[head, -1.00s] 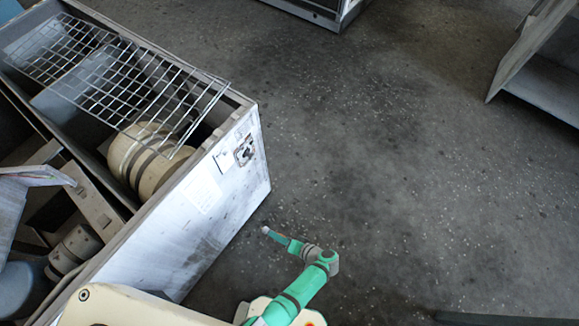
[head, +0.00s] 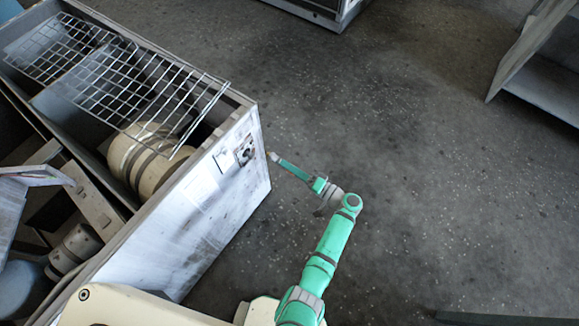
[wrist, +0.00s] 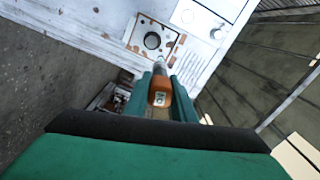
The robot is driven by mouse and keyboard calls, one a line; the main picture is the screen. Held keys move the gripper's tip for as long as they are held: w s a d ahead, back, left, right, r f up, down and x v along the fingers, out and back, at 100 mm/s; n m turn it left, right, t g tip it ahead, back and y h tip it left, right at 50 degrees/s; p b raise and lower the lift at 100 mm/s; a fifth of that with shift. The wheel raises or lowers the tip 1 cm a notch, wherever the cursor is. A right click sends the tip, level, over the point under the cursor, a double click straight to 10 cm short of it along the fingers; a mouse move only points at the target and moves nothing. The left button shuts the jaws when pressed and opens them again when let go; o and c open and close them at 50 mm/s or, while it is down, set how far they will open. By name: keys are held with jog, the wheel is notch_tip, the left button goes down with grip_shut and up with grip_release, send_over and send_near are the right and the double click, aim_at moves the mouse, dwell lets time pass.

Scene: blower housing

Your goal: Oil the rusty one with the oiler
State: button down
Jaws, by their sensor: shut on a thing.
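My gripper (head: 283,164) is at the right of the housing's end wall (head: 215,215) in the head view. In the wrist view its green fingers (wrist: 159,98) are shut on the oiler (wrist: 160,90), which has an orange body and a narrow grey spout. The spout points toward a plate with brown rust patches around a dark round hole (wrist: 152,40). This rusty plate also shows on the end wall in the head view (head: 245,150). The spout tip appears just short of the plate; I cannot tell whether they touch. A cleaner, pale plate (wrist: 187,15) sits beside it.
The open housing holds a cream drum (head: 152,160) under a wire grille (head: 105,75). Slatted panels (wrist: 280,75) stand at the right in the wrist view. Bare concrete floor (head: 400,160) lies right of the housing. A grey metal cabinet (head: 535,65) stands at the upper right.

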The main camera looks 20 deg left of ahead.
aim_at(278, 159)
jog(key=shift+x, duration=2.9)
jog(key=shift+w+a+r, duration=0.1)
jog(key=shift+w+a, duration=0.1)
jog(key=shift+a, duration=0.25)
jog(key=shift+v, duration=3.55)
